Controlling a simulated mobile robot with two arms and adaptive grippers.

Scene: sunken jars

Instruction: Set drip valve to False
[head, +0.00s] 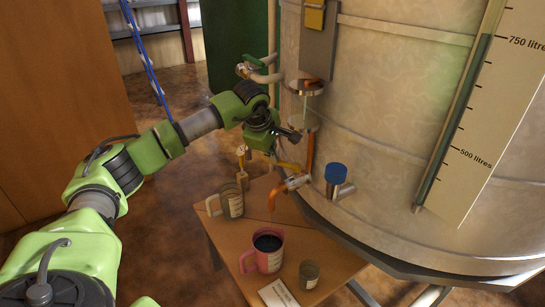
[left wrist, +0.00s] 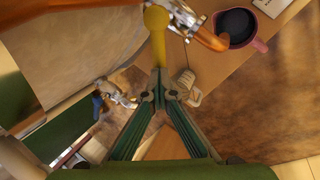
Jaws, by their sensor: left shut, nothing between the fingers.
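A tap with a copper spout (head: 291,184) sticks out low on the tank wall, above a small table. Its yellow lever (head: 288,166) shows in the head view, and in the left wrist view a yellow lever (left wrist: 157,45) with a round end runs down to my fingertips. I take this tap for the drip valve; no label on it is legible. My left gripper (left wrist: 161,88) is shut and empty, its fingertips close to the lever. I cannot tell whether they touch it. In the head view my left gripper (head: 273,150) is beside the tank, just above the tap. My right gripper is not in view.
The large tank (head: 390,110) fills the right. A pink mug (head: 267,250) of dark liquid, a pale mug (head: 231,201), a small jar (head: 309,274) and a card (head: 278,293) are on the table (head: 220,240). A blue-capped fitting (head: 336,174) and a green-handled valve (head: 250,58) flank the tap area.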

